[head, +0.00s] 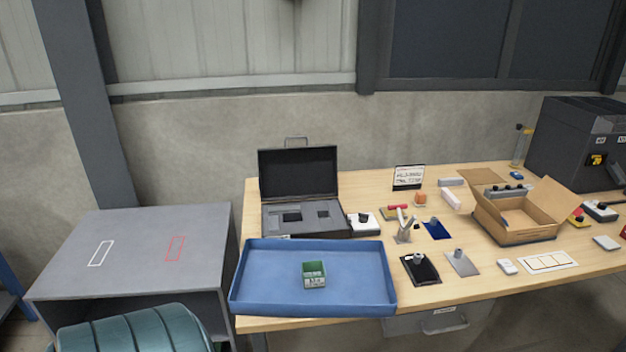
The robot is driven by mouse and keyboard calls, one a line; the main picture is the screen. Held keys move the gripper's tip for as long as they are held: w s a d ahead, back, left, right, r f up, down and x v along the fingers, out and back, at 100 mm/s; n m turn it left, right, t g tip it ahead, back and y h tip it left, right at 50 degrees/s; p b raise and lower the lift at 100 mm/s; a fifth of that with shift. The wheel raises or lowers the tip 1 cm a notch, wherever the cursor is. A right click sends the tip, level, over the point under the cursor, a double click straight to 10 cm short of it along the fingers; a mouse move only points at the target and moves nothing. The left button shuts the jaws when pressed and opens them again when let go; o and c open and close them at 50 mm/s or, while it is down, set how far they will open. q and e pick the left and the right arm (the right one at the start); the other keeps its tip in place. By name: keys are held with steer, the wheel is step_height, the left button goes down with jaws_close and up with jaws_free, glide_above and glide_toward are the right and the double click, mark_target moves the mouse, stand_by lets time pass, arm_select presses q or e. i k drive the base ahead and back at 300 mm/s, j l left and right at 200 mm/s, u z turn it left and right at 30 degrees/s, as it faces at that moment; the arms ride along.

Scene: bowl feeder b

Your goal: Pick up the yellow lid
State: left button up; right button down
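I cannot make out a yellow lid for certain. A small red and yellow item (577,214) lies at the right of the wooden table, beside the open cardboard box (515,232), partly hidden by it. Another small red and yellow item (391,212) lies near the table's middle, behind a grey hand-shaped stand. Both are too small to tell what they are. A yellow patch (597,159) shows on the front of the dark machine. Neither of my grippers is in view.
A blue tray (250,288) at the table's front left holds a small green box (314,275). An open black case (298,190) stands behind it. A dark machine (580,140) stands at the back right. A grey cabinet (130,270) is to the left; its top is clear.

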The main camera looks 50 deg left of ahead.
mark_target(580, 222)
steer(key=u, duration=1.05)
steer(key=i+u, duration=0.2)
steer(key=u, duration=0.2)
steer(key=i+l+u, duration=0.15)
steer(key=u, duration=0.25)
steer(key=i+l+u, duration=0.2)
steer(key=u, duration=0.2)
steer(key=i+l+u, duration=0.15)
steer(key=i+l, duration=0.2)
steer(key=l, duration=0.15)
steer(key=i+l+u, duration=0.1)
steer(key=i+l, duration=0.25)
steer(key=l, duration=0.15)
steer(key=l+z, duration=0.1)
steer(key=z, duration=0.35)
steer(key=k+l+z, duration=0.1)
steer(key=l+z, duration=0.4)
steer(key=l, duration=0.35)
steer(key=l+z, duration=0.1)
steer(key=l, duration=0.75)
steer(key=i+l+z, duration=0.1)
steer(key=l, duration=0.75)
